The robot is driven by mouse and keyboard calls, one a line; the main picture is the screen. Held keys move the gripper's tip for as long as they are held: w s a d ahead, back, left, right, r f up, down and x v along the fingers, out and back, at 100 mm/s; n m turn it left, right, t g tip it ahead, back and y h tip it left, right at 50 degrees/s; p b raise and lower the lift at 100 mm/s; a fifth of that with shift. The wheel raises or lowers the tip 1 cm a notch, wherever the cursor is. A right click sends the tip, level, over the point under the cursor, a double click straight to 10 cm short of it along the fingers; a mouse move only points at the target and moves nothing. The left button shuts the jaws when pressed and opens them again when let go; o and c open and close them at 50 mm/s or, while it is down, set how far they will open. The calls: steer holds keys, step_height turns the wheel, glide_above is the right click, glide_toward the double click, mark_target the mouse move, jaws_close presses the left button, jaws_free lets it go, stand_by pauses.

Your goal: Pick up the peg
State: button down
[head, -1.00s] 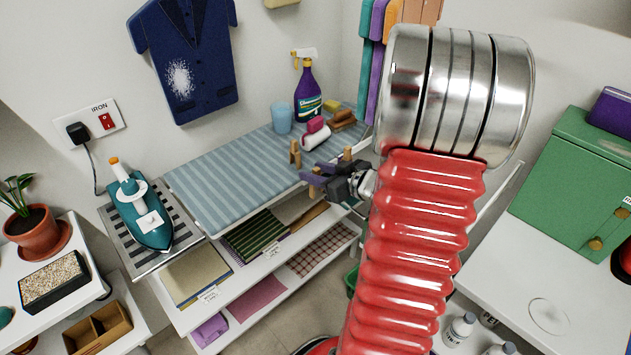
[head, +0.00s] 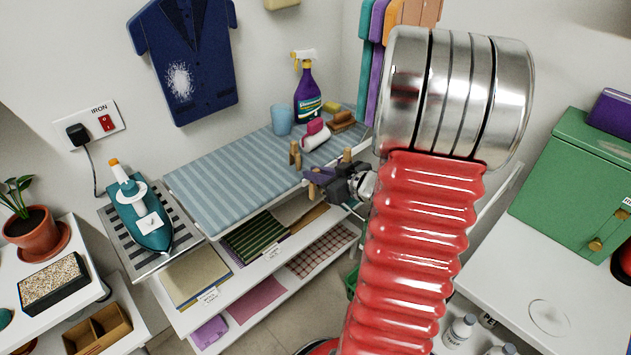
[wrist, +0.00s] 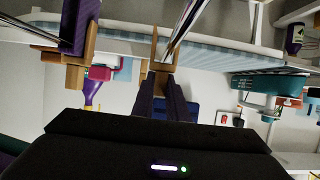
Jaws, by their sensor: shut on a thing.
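My gripper (head: 330,180) is at the right front edge of the striped ironing board, reaching left. In the wrist view its two dark purple fingers (wrist: 163,95) are close together and shut on a small wooden peg (wrist: 160,68) at their tips. In the head view a bit of this wood shows at the fingers, but the fingers hide most of it. Another wooden peg (head: 295,154) stands upright on the board, left of my gripper. A further wooden piece (head: 347,155) shows just above my gripper; I cannot tell its full shape.
The ironing board (head: 225,175) holds a blue cup (head: 282,121), a purple spray bottle (head: 308,95) and brushes at the back. A teal iron (head: 142,215) stands at its left end. Shelves with folded cloths lie below. A green box (head: 575,185) is on the right.

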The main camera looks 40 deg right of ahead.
steer(key=shift+r, duration=0.1)
step_height(320, 180, up, 10)
steer(key=shift+f, duration=0.1)
stand_by(0.6)
stand_by(0.5)
